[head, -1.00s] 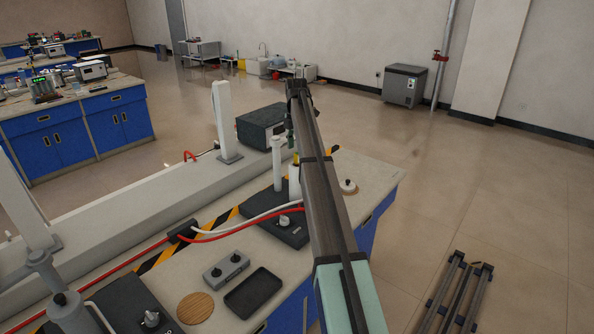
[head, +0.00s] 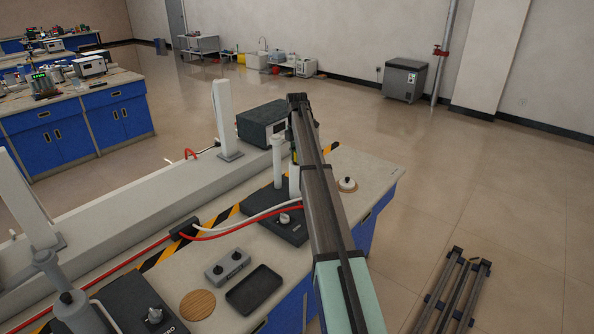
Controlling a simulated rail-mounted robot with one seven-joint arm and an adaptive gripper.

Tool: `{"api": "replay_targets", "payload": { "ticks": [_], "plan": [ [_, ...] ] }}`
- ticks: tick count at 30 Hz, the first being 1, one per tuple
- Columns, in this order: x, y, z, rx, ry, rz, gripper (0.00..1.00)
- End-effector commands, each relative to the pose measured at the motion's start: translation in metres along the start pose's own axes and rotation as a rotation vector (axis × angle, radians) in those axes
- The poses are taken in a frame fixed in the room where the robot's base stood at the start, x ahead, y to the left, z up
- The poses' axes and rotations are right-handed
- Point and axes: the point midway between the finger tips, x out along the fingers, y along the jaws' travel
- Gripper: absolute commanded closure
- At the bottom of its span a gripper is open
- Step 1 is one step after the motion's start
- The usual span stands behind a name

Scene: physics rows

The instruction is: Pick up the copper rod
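I cannot make out a copper rod in the head view. My arm reaches from the bottom of the picture towards the far end of the bench. Its dark links hide part of the bench top behind them. My gripper cannot be made out; a small dark, green and yellow part shows beside the far end of my arm, too small to identify. Whether anything is held cannot be seen.
The bench (head: 370,172) carries a dark box instrument (head: 262,127), black bases with white posts (head: 277,160), red and white cables, a grey two-knob box (head: 227,266), a black tray (head: 254,290), a wooden disc (head: 197,305) and a round white-and-wood piece (head: 347,185).

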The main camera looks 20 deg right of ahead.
Motion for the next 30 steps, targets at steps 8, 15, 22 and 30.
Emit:
{"api": "replay_targets", "payload": {
  "ticks": [8, 15, 22, 30],
  "plan": [
    [0.000, 0.000, 0.000, 0.000, 0.000, 0.000, 1.00],
    [-0.008, 0.000, 0.000, 0.000, 0.000, 0.000, 1.00],
    [-0.033, 0.001, 0.001, 0.000, -0.001, 0.002, 1.00],
    [-0.079, 0.002, 0.001, 0.000, -0.002, 0.002, 1.00]
  ]
}}
